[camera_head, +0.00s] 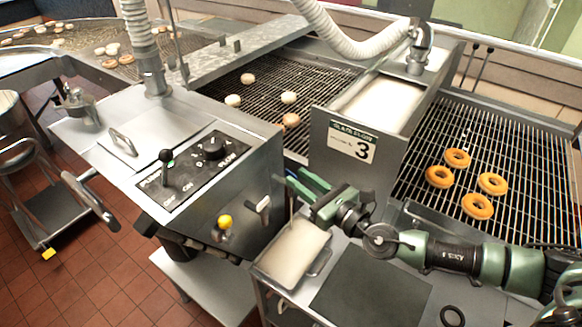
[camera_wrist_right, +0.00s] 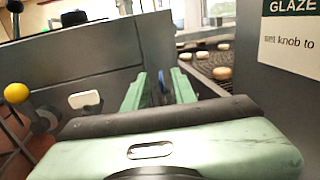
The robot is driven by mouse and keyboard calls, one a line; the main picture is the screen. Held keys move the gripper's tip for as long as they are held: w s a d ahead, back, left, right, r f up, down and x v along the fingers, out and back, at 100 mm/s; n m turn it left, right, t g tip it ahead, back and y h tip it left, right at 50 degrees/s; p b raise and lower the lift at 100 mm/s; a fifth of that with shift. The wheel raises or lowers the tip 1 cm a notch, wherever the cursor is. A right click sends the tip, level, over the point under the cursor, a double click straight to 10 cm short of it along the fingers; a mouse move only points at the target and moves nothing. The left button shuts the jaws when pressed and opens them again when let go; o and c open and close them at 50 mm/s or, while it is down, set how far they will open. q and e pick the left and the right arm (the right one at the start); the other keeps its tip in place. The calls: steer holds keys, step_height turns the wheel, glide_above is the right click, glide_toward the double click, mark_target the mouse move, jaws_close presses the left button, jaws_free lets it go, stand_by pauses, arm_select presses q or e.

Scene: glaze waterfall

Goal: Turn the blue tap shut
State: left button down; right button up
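In the right wrist view a narrow blue piece, apparently the blue tap (camera_wrist_right: 162,87), shows between the two green fingers of my right gripper (camera_wrist_right: 160,92). A gap shows beside it, so the fingers look open around it, and I cannot tell if either touches it. Most of the tap is hidden. In the head view my right gripper (camera_head: 289,186) reaches in from the right, beside the front of the steel control cabinet (camera_head: 258,177). My left gripper is not in view.
A yellow ball knob (camera_head: 224,222) and a white paddle handle (camera_head: 264,203) stick out of the cabinet front, left of my right gripper. A tray of pale glaze (camera_head: 294,252) lies below it. The glaze tank (camera_head: 335,165) stands behind. Baked rings lie on the right rack (camera_head: 520,160).

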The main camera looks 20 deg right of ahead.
mark_target(291, 173)
steer(key=x, duration=0.3)
steer(key=shift+d+p, duration=0.1)
steer(key=shift+p, duration=0.2)
steer(key=shift+w, duration=0.3)
steer(key=c, duration=0.6)
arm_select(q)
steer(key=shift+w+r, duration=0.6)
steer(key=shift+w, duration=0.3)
arm_select(e)
jaws_close()
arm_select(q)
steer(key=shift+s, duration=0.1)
